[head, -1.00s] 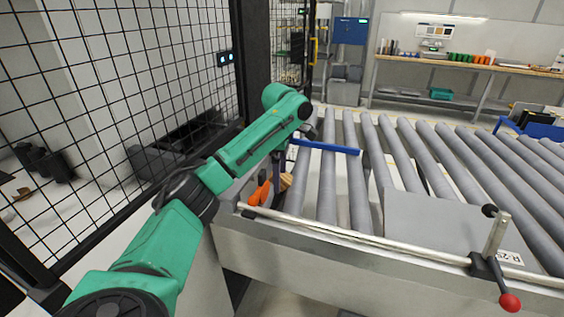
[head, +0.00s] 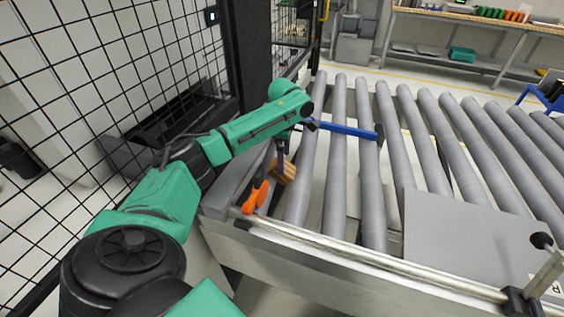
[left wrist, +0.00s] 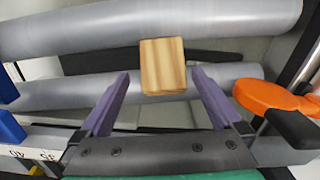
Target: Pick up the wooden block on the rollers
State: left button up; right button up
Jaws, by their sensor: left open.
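The wooden block (head: 287,172), light brown with a striped grain, lies at the left end of the grey rollers (head: 336,150). In the left wrist view the block (left wrist: 163,66) shows against a roller, in line with the gap between my fingers. My left gripper (head: 281,155) is just above the block in the head view, pointing down and partly hidden by the arm. In the left wrist view its two purple fingers (left wrist: 160,84) are apart, one on each side, with visible gaps to the block. My right gripper is out of view.
An orange handle (head: 256,197) stands close beside the block at the conveyor's near left corner. A blue bar (head: 345,130) crosses above the rollers behind it. A black mesh fence (head: 110,90) runs along the left. A grey plate (head: 465,240) covers rollers at right.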

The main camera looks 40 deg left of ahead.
aim_at(290, 169)
pick_arm(q)
jog(key=f, duration=0.3)
jog(key=f+p, duration=0.1)
jog(key=shift+s+f, duration=0.15)
jog(key=shift+s, duration=0.1)
jog(key=shift+f, duration=0.15)
jog(key=shift+c, duration=0.9)
jog(key=c, duration=1)
jog(key=shift+c, duration=1.1)
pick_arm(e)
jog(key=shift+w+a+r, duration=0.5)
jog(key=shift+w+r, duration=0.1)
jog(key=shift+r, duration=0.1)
